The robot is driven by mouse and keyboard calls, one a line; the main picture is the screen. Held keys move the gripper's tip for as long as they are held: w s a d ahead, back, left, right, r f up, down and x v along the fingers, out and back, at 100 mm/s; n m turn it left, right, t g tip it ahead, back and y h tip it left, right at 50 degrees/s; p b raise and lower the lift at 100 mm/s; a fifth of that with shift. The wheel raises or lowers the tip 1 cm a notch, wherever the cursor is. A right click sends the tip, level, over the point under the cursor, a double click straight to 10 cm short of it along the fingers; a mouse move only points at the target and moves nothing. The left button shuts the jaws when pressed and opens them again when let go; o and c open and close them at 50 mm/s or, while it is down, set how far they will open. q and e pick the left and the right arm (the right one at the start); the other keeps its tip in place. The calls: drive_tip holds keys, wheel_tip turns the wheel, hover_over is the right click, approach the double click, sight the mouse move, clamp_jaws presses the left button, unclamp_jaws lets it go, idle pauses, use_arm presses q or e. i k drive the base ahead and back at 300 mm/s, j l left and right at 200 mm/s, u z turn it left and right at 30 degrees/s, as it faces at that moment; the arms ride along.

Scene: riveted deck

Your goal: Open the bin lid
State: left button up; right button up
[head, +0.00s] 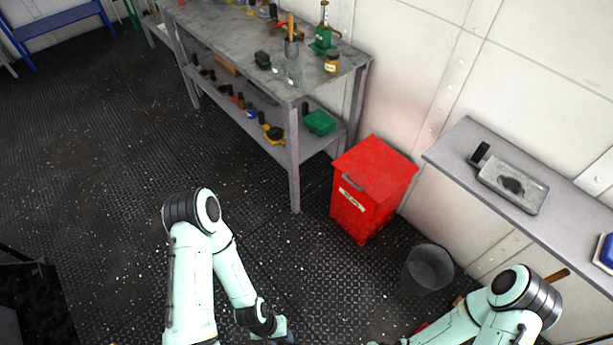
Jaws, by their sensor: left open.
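A red bin (360,212) stands on the dark floor against the pale wall. Its red lid (376,164) lies flat and closed on top. A grey handle (353,183) sits at the lid's front edge, above a white label on the front face. My left gripper (282,336) is at the bottom edge, partly cut off, low and to the left of the bin, well apart from it. It is open, with nothing seen in it. My right arm reaches in at the lower right, and its gripper is out of the frame.
A grey workbench (285,85) with jars, tools and a lower shelf stands behind and left of the bin. A grey wall shelf (462,150) holds a metal tray (514,186). Floor left of the bin is clear.

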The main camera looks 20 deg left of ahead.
sight(377, 170)
drive_tip(key=u, duration=0.1)
drive_tip(key=i+j+z, duration=0.2)
drive_tip(key=j, duration=0.25)
drive_tip(key=i+j+z, duration=0.2)
drive_tip(key=j, duration=0.25)
drive_tip(key=j+z, duration=0.2)
drive_tip(key=j, duration=0.25)
